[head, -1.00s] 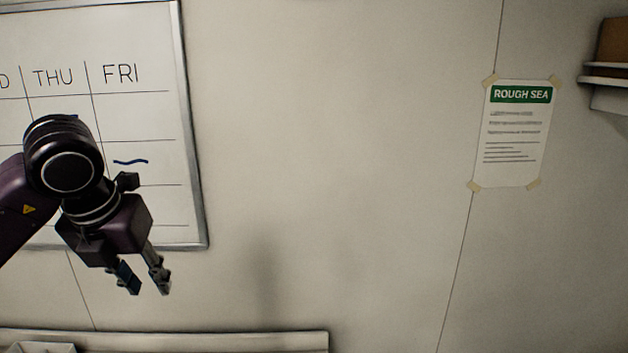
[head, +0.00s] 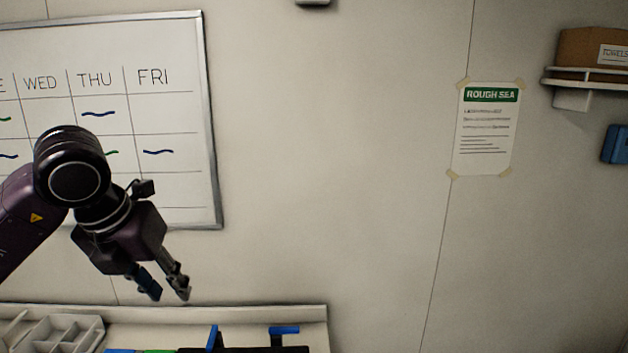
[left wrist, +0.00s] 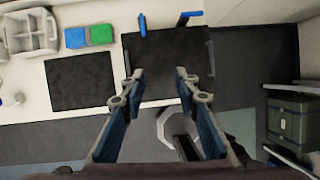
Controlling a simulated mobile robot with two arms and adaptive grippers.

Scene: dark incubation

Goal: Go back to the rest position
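My left gripper (head: 167,293) hangs at the left of the head view, fingers pointing down and to the right. It is in front of the wall, above the counter in the picture. In the left wrist view the two blue-grey fingers (left wrist: 158,74) stand well apart with nothing between them, so it is open and empty. Below them in that view is a dark box (left wrist: 165,52) with blue handles (left wrist: 189,17). My right gripper is in neither view.
The white counter (head: 290,312) runs along the wall, with a grey compartment tray (head: 60,330), a blue block (left wrist: 75,38), a green block (left wrist: 101,34) and a black mat (left wrist: 80,82). A whiteboard (head: 190,190), poster (head: 487,135) and shelf (head: 590,78) are on the wall. A green case (left wrist: 292,122) sits at right.

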